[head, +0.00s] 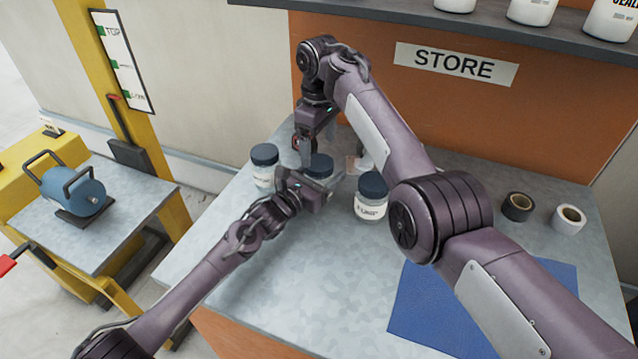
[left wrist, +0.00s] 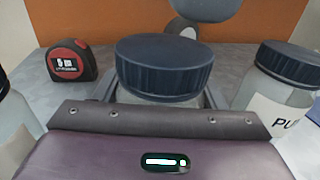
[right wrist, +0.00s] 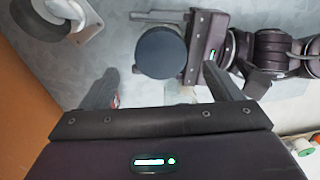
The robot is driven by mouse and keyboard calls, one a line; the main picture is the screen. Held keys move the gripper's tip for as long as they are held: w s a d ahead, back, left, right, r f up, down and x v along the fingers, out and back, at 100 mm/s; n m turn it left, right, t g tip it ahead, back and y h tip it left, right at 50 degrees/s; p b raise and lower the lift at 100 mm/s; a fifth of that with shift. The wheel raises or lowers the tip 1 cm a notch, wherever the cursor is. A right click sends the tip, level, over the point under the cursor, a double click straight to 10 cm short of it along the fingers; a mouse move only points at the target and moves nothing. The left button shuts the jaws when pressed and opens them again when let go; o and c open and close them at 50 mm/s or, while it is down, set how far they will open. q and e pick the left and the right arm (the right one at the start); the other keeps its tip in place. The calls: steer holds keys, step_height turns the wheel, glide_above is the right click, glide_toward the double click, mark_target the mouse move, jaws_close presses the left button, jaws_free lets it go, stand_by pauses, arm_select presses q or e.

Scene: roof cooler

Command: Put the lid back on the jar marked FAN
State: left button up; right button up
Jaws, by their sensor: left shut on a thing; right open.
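My left gripper (head: 312,190) is shut on the middle jar (left wrist: 160,98), a clear jar standing on the bench. A dark blue ribbed lid (left wrist: 165,65) sits level on its mouth; I cannot tell whether it is tightened. This jar's label is hidden. My right gripper (right wrist: 165,78) is open and empty, pointing down above and behind the middle jar, with the lid (right wrist: 161,52) just beyond its fingertips. A lidded jar marked PUMP (head: 371,200) stands to the right. Another lidded jar (head: 264,168) stands to the left; its label is too small to read.
A red and black tape measure (left wrist: 72,60) lies behind the jars. A caster wheel (right wrist: 75,15) is near them. A black tape roll (head: 517,207), a white tape roll (head: 568,218) and a blue mat (head: 430,305) are at the right. The bench's front left (head: 290,290) is clear.

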steer(key=shift+r, duration=1.8)
arm_select(q)
steer(key=o, duration=2)
steer(key=shift+c, duration=0.2)
arm_select(e)
steer(key=shift+d, duration=0.1)
arm_select(q)
steer(key=shift+a, duration=0.1)
arm_select(e)
steer(key=shift+s+f, duration=0.1)
